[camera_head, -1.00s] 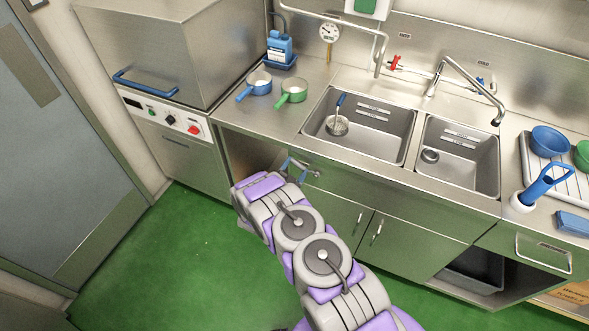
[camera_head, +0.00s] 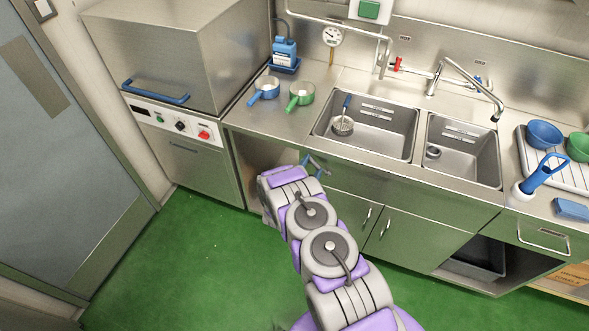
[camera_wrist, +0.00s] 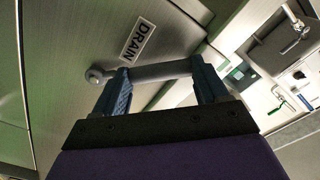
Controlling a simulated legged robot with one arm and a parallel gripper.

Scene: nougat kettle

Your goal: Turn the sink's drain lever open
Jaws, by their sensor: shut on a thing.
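The drain lever (camera_wrist: 165,72) is a grey bar with a round knob at its left end in the wrist view. It lies beside a "DRAIN" label (camera_wrist: 138,40) on the steel front panel. My gripper (camera_wrist: 157,68) has its blue fingers on the lever, one near the knob and one further along the bar. In the head view my gripper (camera_head: 316,164) is at the counter's front edge, left of and below the sink (camera_head: 365,145). The lever is mostly hidden there by my arm.
A strainer ladle (camera_head: 343,124) lies in the left basin. Cabinet doors (camera_head: 358,211) are right of my arm. The green floor (camera_head: 190,265) is clear.

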